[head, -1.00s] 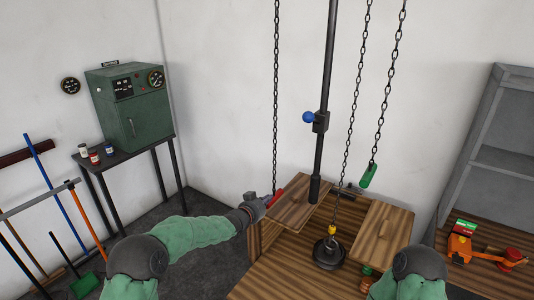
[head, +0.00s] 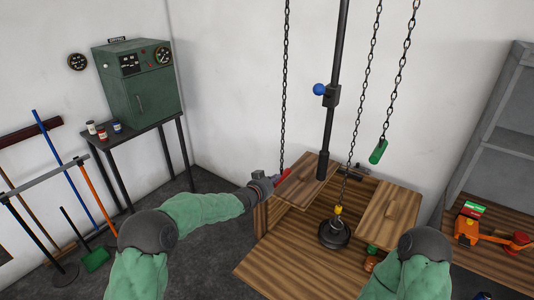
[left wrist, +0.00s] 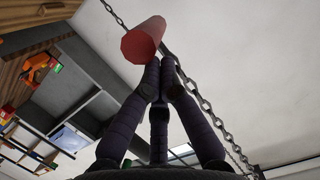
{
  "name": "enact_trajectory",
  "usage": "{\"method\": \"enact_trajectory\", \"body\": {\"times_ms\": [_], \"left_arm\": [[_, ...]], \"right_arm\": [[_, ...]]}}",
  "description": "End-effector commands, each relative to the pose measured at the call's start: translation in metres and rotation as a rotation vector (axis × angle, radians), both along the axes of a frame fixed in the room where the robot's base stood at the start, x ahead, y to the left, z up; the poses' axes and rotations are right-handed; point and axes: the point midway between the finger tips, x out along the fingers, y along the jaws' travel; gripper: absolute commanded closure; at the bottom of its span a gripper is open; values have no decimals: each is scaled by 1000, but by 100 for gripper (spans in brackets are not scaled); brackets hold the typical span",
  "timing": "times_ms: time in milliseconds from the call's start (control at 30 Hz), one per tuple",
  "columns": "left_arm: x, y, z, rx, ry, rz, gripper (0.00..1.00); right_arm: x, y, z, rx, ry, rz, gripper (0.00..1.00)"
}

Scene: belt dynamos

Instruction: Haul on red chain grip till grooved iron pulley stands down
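The red chain grip (head: 285,178) hangs on the left chain, tilted, at the left edge of the wooden bench. My left gripper (head: 270,182) is at the grip, its fingers closed together there. In the left wrist view the red grip (left wrist: 144,40) lies against the converging fingertips (left wrist: 163,62), which are partly hidden by it. The dark round iron pulley (head: 334,235) is under a yellow hook (head: 338,210) on the middle chain, low over the bench; I cannot tell whether it touches. My right gripper is out of view.
A green grip (head: 378,151) hangs on the right chain. A dark post with a blue knob (head: 319,89) stands behind raised wooden panels (head: 390,213). The front bench surface (head: 290,265) is clear.

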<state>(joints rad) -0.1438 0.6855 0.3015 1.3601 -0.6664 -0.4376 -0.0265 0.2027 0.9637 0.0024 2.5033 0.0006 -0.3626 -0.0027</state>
Motion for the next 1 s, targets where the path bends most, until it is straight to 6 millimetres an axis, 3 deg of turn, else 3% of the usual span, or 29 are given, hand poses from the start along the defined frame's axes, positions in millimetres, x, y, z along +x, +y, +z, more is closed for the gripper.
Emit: {"method": "enact_trajectory", "body": {"times_ms": [167, 700, 1000], "left_arm": [[-5, -8, 31, 0, 2, 2, 100], [-71, 34, 47, 1, 1, 6, 100], [-86, 42, 51, -1, 0, 3, 100]], "right_arm": [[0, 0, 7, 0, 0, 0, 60], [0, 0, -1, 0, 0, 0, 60], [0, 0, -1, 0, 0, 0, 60]]}}
